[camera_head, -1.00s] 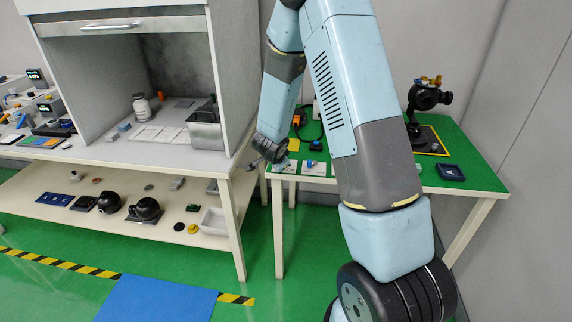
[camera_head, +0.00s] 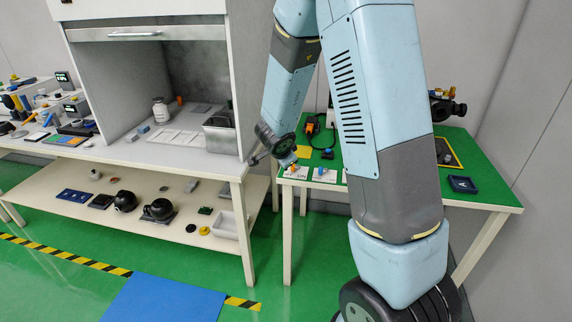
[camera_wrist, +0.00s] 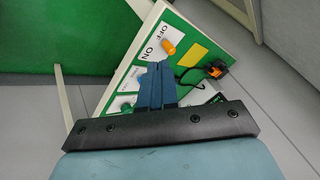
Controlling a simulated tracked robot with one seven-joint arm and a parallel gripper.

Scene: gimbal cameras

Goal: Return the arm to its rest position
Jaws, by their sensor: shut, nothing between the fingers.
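My arm stretches in light blue and dark grey links down the middle of the head view, bent at a high elbow. My gripper (camera_head: 253,160) hangs at the near left corner of the green-topped table (camera_head: 487,190), beside the right end of the fume hood bench. In the wrist view its two dark blue fingers (camera_wrist: 157,72) are together with nothing between them. They appear over white cards beside an orange-handled switch (camera_wrist: 168,48) marked OFF and ON. The fingers hide part of the cards. I cannot tell the gap between the fingertips and the tabletop.
A blue mat (camera_head: 165,301) lies on the open green floor. A dark blue tray (camera_head: 462,184) sits on the green table.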

